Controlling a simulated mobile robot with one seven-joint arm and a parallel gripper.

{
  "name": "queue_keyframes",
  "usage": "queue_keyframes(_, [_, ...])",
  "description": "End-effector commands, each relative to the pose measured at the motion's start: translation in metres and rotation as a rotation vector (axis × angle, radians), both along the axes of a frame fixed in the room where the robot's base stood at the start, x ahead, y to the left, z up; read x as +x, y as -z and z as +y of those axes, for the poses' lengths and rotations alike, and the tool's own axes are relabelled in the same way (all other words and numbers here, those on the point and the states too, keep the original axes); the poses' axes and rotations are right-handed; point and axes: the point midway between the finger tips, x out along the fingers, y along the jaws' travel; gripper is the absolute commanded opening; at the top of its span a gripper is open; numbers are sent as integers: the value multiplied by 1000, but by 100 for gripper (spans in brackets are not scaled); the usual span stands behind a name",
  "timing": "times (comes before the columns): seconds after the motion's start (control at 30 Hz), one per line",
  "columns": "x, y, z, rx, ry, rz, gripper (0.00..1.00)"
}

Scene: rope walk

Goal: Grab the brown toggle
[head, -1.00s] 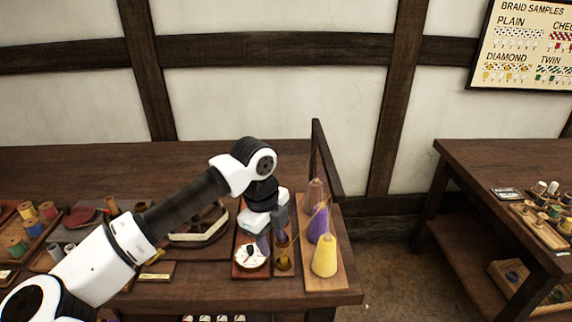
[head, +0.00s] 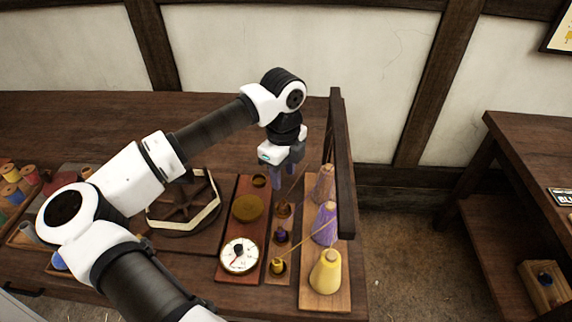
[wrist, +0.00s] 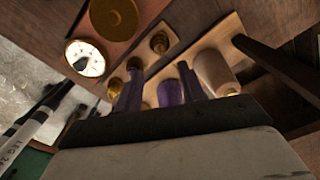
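The brown toggle (head: 283,210) stands at the far end of a narrow wooden board, behind a purple toggle (head: 281,235) and a yellow toggle (head: 277,266). In the wrist view the brown toggle (wrist: 160,42) is upright and uncovered, past my fingertips. My gripper (head: 284,180) points down above the far end of that board, behind the brown toggle and apart from it. The wrist view shows my gripper (wrist: 159,75) with its two purplish fingers spread and no object held between them.
Brown (head: 323,184), purple (head: 326,222) and yellow (head: 326,272) thread cones stand close on the right, with thread leading to the toggles. A dark upright post (head: 342,165) is beyond them. A white dial (head: 239,255) and a round brown disc (head: 247,208) lie left.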

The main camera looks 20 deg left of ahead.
Motion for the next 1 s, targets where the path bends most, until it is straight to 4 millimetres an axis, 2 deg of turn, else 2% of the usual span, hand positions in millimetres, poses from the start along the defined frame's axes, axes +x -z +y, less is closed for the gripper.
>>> queue_keyframes(0.27, [0, 35, 0, -3, 0, 2, 40])
queue_keyframes(0.63, [0, 92, 0, 0, 0, 0, 40])
queue_keyframes(0.8, [0, 104, 0, 1, 0, 0, 40])
queue_keyframes(1.0, [0, 104, 0, 0, 0, 0, 40])
